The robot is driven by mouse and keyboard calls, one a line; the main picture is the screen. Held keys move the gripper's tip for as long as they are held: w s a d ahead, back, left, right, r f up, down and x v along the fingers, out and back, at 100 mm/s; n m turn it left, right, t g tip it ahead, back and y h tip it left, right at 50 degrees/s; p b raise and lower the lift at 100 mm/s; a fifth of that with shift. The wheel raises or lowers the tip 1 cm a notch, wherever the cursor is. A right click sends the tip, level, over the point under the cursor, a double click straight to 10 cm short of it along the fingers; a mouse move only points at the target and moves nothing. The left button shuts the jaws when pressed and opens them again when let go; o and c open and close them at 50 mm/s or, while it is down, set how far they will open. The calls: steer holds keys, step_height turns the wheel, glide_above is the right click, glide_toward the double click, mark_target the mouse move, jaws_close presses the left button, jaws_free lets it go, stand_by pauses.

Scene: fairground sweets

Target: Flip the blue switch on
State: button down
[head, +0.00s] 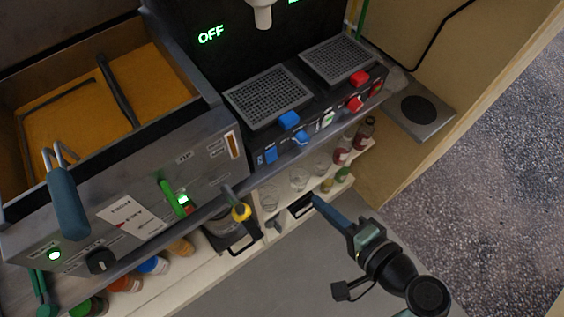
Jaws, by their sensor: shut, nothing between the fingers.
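A dark drinks machine carries several blue controls on its front: a blue block (289,120) at the top edge, a blue lever-like piece (302,138) below it, and a small blue piece (270,156) at the left. I cannot tell which of these is the blue switch or its position. A green OFF sign (211,35) glows on the machine's back panel. My gripper (317,199) reaches in from the lower right, its slim blue-grey fingers shut and empty. In the picture it is below the blue controls, apart from them, in front of the low shelf.
Red controls (354,103) sit on the same panel at the right. A fryer with orange oil (120,85) and a lit green switch (183,200) stands at the left. Glasses (299,180) and bottles (365,132) stand on the shelf below. The floor at the right is clear.

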mark_target(273, 160)
steer(key=x, duration=0.9)
steer(key=r+p+x, duration=0.1)
steer(key=x, duration=0.4)
steer(key=shift+w+r, duration=0.1)
steer(key=shift+w, duration=0.15)
steer(key=shift+w+a, duration=0.2)
steer(key=shift+a, duration=0.05)
